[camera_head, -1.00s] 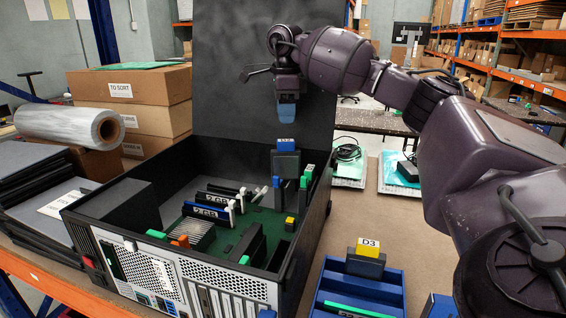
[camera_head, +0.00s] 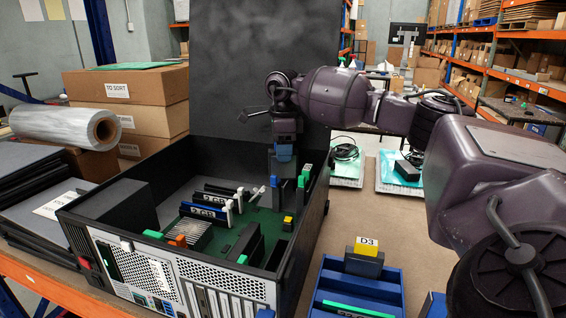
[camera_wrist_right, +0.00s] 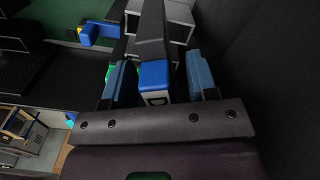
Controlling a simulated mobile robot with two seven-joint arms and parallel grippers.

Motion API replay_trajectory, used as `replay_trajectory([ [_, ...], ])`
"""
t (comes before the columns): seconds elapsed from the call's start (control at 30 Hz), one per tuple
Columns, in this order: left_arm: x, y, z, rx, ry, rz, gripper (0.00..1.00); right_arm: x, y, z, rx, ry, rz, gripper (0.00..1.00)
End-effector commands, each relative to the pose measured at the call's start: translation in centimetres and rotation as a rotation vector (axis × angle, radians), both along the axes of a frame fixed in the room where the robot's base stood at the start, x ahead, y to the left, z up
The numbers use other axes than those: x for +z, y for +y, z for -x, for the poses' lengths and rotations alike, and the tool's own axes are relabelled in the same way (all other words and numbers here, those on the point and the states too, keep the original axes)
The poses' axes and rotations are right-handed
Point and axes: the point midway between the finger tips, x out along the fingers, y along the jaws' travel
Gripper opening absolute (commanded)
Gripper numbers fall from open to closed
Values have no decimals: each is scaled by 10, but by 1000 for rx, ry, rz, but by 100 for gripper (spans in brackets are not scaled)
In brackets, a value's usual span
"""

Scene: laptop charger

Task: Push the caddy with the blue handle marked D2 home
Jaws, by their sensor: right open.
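The D2 caddy stands upright in the back right of the open computer case (camera_head: 300,215). In the head view its grey body (camera_head: 283,166) shows below my gripper, and its blue handle and label are hidden. In the right wrist view the blue handle (camera_wrist_right: 156,74) sits between the two blue-grey fingertips, with a gap on each side. My right gripper (camera_head: 284,153) is open and low over the caddy, and its fingers straddle the handle in the right wrist view (camera_wrist_right: 159,80). My left gripper is not in view.
The raised dark lid (camera_head: 240,70) rises behind. A D3 caddy with a yellow handle (camera_head: 367,246) sits in a blue bin (camera_head: 388,295) at front right. Boxes (camera_head: 130,85) stand left.

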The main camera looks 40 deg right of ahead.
Motion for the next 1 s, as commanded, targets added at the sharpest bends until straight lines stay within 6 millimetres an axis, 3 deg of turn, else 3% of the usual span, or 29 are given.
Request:
replay_trajectory([
  [0.2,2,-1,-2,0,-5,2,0,0,0,0,0,-1,0,52],
  [0.53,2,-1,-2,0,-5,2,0,0,0,0,1,-1,0,1],
  [0.87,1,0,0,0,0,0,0,2,0,0,1,-3,0,0],
  [1.0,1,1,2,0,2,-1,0,15,0,-1,1,-6,0,0],
])
